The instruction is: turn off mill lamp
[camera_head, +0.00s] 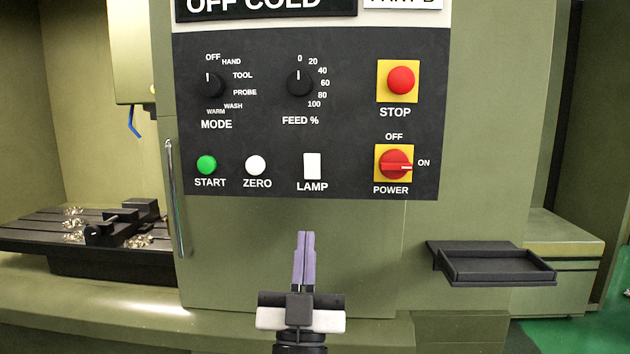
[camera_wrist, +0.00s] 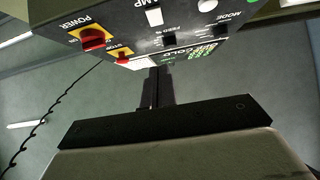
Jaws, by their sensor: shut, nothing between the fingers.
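The lamp switch (camera_head: 312,166) is a white upright rectangle above the word LAMP, low on the dark control panel (camera_head: 345,125). It also shows at the top of the wrist view (camera_wrist: 154,17), where the panel appears upside down. I cannot tell which way the switch is set. My gripper (camera_head: 306,234) has purple fingers pressed together, with nothing between them. In the head view its tips appear below the LAMP label and the panel's lower edge, apart from the switch. In the wrist view the fingers (camera_wrist: 155,72) look dark.
Near the switch are the white ZERO button (camera_head: 255,165), green START button (camera_head: 206,165) and red POWER knob (camera_head: 396,164), pointing to ON. The red STOP button (camera_head: 401,80) is above POWER. A door handle (camera_head: 174,200) stands left; a black tray (camera_head: 497,267) juts out right.

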